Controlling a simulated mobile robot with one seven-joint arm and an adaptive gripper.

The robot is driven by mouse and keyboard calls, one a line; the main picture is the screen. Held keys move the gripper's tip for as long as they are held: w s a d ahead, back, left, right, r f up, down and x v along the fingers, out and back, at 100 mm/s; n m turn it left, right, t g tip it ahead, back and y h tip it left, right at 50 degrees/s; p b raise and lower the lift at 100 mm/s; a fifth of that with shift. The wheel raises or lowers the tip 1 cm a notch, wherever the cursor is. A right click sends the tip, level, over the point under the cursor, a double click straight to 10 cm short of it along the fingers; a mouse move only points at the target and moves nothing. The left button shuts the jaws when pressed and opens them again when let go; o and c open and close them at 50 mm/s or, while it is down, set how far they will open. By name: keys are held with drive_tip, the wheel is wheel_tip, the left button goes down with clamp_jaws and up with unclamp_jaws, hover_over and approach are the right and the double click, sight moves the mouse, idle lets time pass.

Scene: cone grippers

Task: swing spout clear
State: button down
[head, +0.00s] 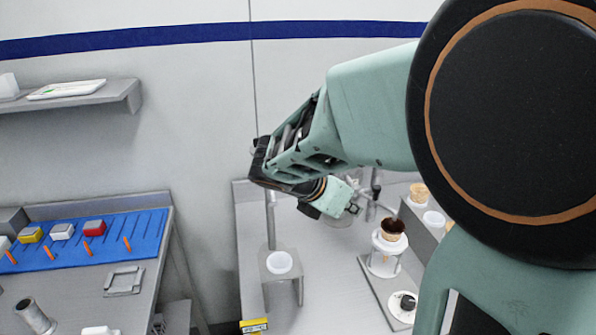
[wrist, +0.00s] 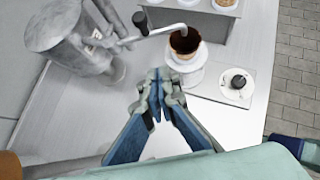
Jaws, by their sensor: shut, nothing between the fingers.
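A thin metal spout (wrist: 158,32) reaches right from a grey metal vessel (wrist: 62,38) in the wrist view. Its tip bends down over a brown-lined cone (wrist: 185,43), which sits in a white holder. The cone also shows in the head view (head: 391,230). My gripper (wrist: 158,88) is shut and empty. In the head view my arm hides much of the vessel and spout.
A small stand with a white cup (head: 279,262) is left of the cone. A round dark-knobbed item (wrist: 238,82) lies right of the holder. The bench between stand and cone looks clear. A blue-topped table (head: 95,240) is at left.

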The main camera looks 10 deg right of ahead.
drive_tip(key=w+d+f+b, duration=0.1)
drive_tip(key=w+d+f, duration=0.1)
drive_tip(key=d, duration=0.4)
drive_tip(key=shift+w+f+b, duration=0.2)
drive_tip(key=shift+w+b, duration=0.1)
drive_tip(key=shift+w, duration=0.55)
